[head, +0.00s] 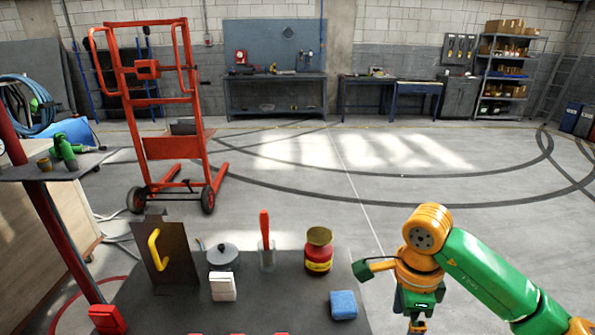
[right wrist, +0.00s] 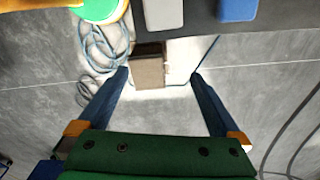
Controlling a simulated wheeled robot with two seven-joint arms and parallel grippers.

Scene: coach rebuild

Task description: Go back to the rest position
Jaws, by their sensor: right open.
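My right arm, green and orange, comes in from the right in the head view. Its gripper (head: 417,312) hangs down beyond the right edge of the dark table (head: 150,312), partly cut off by the bottom edge. In the right wrist view the two blue fingers of this gripper (right wrist: 160,73) stand wide apart with nothing held between them. A brown box-like thing (right wrist: 150,72) shows in the gap, apparently lower down and beyond the fingertips. My left gripper is in neither view.
On the table are a blue block (head: 343,305), a white block (head: 222,287), a red-and-yellow tin (head: 318,252), a grey lidded pot (head: 222,257), a red-handled tool (head: 264,230) and a brown panel with yellow handle (head: 165,255). A red hand truck (head: 172,147) stands behind. Floor behind is open.

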